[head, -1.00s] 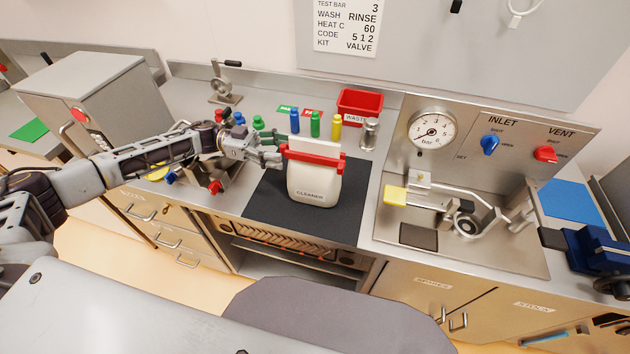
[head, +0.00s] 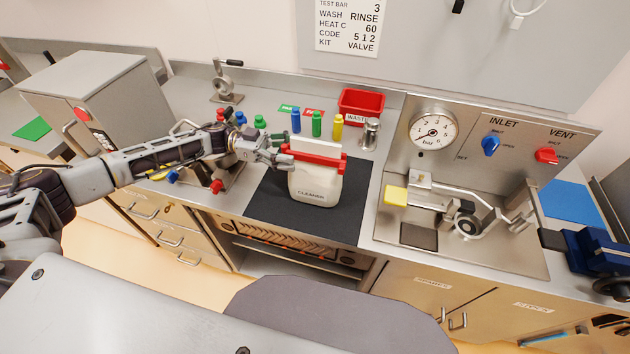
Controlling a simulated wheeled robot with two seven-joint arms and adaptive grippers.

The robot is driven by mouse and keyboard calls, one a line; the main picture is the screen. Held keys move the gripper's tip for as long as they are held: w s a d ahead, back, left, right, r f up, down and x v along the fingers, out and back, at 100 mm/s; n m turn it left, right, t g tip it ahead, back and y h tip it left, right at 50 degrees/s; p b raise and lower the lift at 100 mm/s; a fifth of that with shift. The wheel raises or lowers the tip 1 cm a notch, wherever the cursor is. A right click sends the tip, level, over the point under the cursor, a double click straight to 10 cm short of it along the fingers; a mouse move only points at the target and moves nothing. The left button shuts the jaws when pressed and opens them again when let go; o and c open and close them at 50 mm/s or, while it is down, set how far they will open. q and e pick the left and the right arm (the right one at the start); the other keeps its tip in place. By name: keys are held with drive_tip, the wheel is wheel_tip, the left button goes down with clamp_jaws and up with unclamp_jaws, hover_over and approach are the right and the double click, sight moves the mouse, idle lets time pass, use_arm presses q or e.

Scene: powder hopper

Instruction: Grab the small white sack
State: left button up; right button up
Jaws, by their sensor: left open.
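The small white sack (head: 314,183) stands upright on a dark mat (head: 265,206) on the steel counter. It is marked CLEANER and has a red clip (head: 318,158) across its top, with a white flap above. My left gripper (head: 283,150) is at the left end of the clip, open, with its fingers close to the sack's upper left edge. I cannot tell whether they touch it. My right gripper is not in view.
Blue, green and yellow bottles (head: 316,124), a metal shaker (head: 370,134) and a red waste bin (head: 361,104) stand behind the sack. A valve panel with a gauge (head: 433,132) and a yellow-handled lever (head: 395,196) is to the right. The mat's front is clear.

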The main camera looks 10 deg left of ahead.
sight(307, 163)
use_arm(q)
drive_tip(key=d+p, duration=0.1)
drive_tip(key=d, duration=0.2)
drive_tip(key=shift+d, duration=0.65)
drive_tip(key=shift+d+f, duration=0.1)
drive_tip(key=shift+d, duration=0.1)
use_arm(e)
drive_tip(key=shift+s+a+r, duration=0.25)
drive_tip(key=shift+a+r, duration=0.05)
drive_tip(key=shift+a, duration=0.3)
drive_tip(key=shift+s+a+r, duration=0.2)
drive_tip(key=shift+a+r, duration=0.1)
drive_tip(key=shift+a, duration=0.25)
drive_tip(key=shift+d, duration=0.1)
